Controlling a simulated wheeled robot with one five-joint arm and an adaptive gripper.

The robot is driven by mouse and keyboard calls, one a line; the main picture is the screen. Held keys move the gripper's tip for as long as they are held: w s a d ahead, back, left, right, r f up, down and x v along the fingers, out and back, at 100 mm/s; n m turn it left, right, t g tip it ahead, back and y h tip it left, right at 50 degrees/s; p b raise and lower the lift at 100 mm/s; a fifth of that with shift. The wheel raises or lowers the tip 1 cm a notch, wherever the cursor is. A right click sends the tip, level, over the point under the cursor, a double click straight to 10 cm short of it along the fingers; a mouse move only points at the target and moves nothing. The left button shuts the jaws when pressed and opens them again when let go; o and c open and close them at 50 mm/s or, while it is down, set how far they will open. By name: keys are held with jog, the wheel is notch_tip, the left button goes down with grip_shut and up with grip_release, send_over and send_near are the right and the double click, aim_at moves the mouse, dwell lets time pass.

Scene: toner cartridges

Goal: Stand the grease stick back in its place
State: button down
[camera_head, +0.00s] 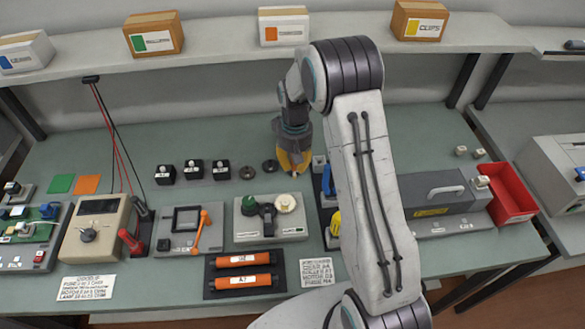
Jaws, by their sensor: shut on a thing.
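My gripper (293,168) shows orange-yellow fingers and points down over the middle of the green bench, just left of my raised arm link. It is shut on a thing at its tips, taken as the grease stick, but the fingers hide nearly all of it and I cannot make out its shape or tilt. A dark tool tray (326,212) lies to the right of the gripper, with a blue tool and a yellow tool in it, partly behind my arm. I cannot make out the stick's place.
Several small black blocks (193,169) and two dark round pieces stand left of the gripper. A grey unit with knobs (270,217) is in front, with orange cartridges (243,260) nearer. A grey machine (440,200) and red bin (508,192) are at right. A shelf (220,59) runs behind.

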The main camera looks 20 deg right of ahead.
jog(key=w+d+r+n+p, duration=0.2)
jog(key=w+d+r+p, duration=0.3)
jog(key=d+r, duration=0.65)
notch_tip(320, 180, down, 12)
jog(key=w+a+b, duration=0.1)
jog(key=b, duration=0.4)
dwell(0.3)
jog(key=shift+a+r, duration=0.1)
jog(key=shift+f+b, duration=2.5)
jog(key=shift+f, duration=0.55)
dwell(2.0)
jog(key=c, duration=1.1)
grip_release()
